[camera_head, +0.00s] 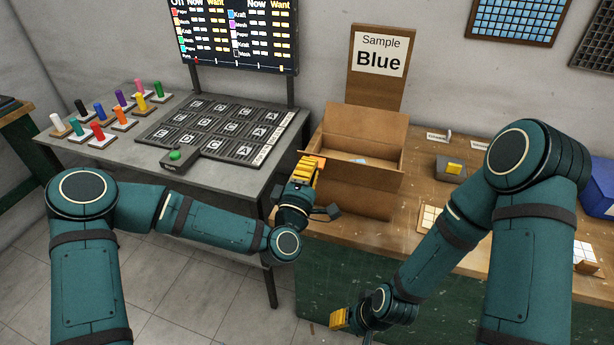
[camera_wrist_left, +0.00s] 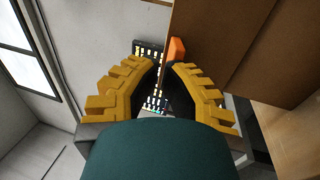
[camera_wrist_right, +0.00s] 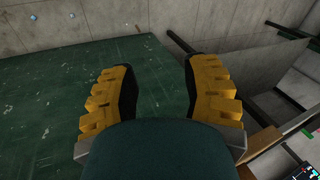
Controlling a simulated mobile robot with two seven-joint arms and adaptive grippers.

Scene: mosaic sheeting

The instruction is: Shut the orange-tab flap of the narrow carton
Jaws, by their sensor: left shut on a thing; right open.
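The narrow carton (camera_head: 371,124) is brown cardboard and stands on the wooden bench below the "Blue" sample sign. Its front flap (camera_head: 365,175) stands out toward me, with the orange tab (camera_head: 319,161) at its left corner. Something small and light blue shows inside the carton. My left gripper (camera_head: 308,163) is at that corner, shut on the orange tab. In the left wrist view the tab (camera_wrist_left: 176,49) shows at the fingertips and the brown flap (camera_wrist_left: 215,50) lies to the right. My right gripper (camera_head: 338,319) is open and empty, low before the bench front; its fingers (camera_wrist_right: 158,70) are apart.
The sample sign (camera_head: 378,60) stands behind the carton. A grey table (camera_head: 235,178) at left holds coloured pegs and a lettered board. A grey box with a yellow part (camera_head: 451,168), tile sheets and a blue bin (camera_head: 598,190) are to the right.

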